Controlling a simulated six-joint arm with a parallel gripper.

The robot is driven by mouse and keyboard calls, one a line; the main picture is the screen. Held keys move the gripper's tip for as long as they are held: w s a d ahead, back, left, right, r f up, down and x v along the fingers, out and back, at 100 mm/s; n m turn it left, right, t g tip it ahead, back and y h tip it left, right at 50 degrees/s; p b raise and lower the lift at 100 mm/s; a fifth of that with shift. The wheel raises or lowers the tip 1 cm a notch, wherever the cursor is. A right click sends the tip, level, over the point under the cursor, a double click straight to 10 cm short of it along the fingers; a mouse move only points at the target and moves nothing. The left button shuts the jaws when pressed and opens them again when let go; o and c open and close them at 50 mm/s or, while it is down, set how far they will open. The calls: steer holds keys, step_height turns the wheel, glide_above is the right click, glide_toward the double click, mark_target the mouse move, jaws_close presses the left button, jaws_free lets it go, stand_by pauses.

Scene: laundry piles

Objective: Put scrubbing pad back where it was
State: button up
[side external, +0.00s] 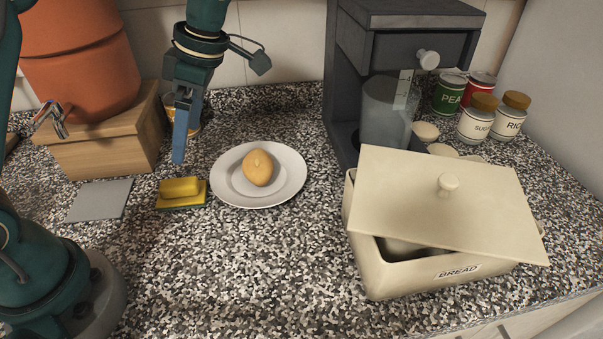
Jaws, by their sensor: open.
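A scrubbing pad (170,202), yellow with a green underside, lies flat on the speckled counter left of the plate. A smaller yellow block (180,187) rests on top of it. A thin grey square (100,200) lies flat to their left; it looks bare. My gripper (180,155) points down with blue fingers, above and slightly behind the yellow block. It is open, seen nearly edge-on, with nothing visible between its fingers and a gap from the block.
A white plate (229,192) holds a brown roundish food item (258,168). A wooden box (95,155) bears a terracotta dispenser (85,60) with a tap. A cream bread bin (400,275) has its lid (420,195) askew. A coffee machine (350,60) and several cans and jars stand behind. The front-middle counter is clear.

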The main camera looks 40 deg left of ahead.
steer(key=s+d+r+m+t+h, duration=0.1)
steer(key=s+m+t, duration=0.3)
steer(key=m, duration=0.8)
steer(key=s+d+r+m+t+h, duration=0.2)
steer(key=s+d+m+t, duration=0.2)
steer(key=m, duration=0.9)
steer(key=s, duration=0.3)
steer(key=shift+r, duration=0.1)
